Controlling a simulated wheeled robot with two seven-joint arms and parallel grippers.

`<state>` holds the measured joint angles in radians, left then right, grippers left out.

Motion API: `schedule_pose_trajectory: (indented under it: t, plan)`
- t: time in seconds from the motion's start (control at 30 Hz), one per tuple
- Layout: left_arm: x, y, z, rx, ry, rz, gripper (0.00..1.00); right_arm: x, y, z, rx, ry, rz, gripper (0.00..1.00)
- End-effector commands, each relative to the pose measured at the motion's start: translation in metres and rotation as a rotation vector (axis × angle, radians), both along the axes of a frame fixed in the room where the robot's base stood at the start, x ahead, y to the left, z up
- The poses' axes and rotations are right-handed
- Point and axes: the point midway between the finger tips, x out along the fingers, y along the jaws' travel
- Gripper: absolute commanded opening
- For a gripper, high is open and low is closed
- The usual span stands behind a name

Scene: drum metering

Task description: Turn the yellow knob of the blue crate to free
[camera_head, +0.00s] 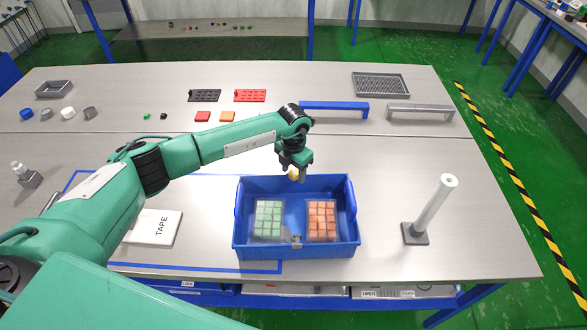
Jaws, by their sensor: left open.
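The blue crate (270,246) stands on the grey table, right of the picture's middle. Inside it are a tray of green blocks (268,219) on the left and a tray of orange blocks (321,220) on the right. The yellow knob (293,174) shows at the crate's back edge, partly covered by my left gripper. My left gripper (297,172) is open and points down at the knob. I cannot tell whether its fingers are around the knob or just above it. The knob's setting is too small to read. My right gripper is not in view.
A white cylinder on a stand (434,208) rises right of the crate. A blue bar (335,108) and a grey bar (420,112) lie behind. The table right of the crate is mostly clear.

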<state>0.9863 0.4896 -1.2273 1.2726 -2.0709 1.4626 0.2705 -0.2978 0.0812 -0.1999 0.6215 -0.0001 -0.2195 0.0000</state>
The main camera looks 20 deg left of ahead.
Motion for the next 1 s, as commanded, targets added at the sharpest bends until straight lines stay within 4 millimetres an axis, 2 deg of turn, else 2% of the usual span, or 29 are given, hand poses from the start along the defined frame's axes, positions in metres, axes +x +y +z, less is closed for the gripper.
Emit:
schedule_pose_trajectory:
  t: [0.1,0.33,0.67,1.0]
  plan:
    - [0.0,0.0,0.0,0.0,0.0,0.0,0.52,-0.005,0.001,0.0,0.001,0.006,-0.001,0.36]
    - [0.0,0.0,0.0,0.0,0.0,0.0,0.07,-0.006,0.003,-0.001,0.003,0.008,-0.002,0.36]
    - [0.0,0.0,-0.002,0.0,-0.001,-0.039,0.07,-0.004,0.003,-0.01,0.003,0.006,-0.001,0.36]
    - [0.001,0.001,-0.006,0.0,-0.003,-0.263,0.07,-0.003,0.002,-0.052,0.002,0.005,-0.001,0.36]
